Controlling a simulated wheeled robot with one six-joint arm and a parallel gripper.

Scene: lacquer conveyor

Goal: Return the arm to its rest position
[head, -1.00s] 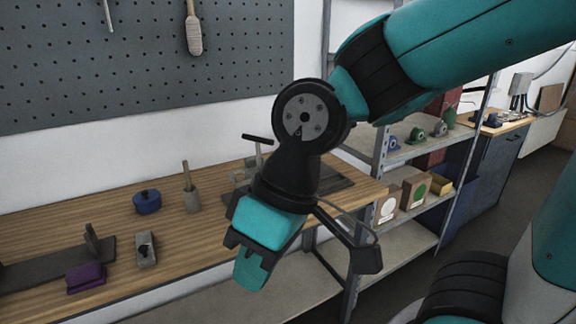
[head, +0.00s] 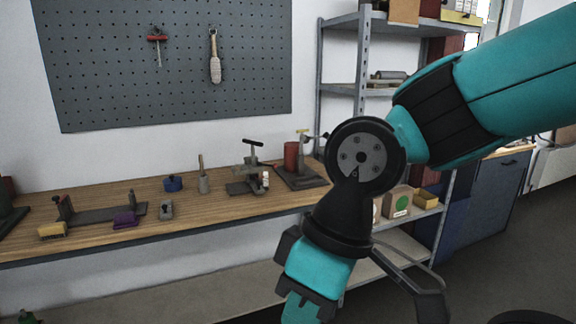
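My arm reaches in from the upper right of the head view and bends down at a black round joint. My gripper (head: 303,303) hangs from it, pointing down and to the left, in front of the workbench's (head: 235,203) right end and apart from it. Its lower end is cut by the bottom edge of the picture. I see no object held in it. The gap between its fingers cannot be made out. A black bracket with a cable stands out to its right.
A pegboard (head: 110,65) hangs above. A metal shelf (head: 340,55) stands behind my arm. Open floor (head: 490,265) lies at the right.

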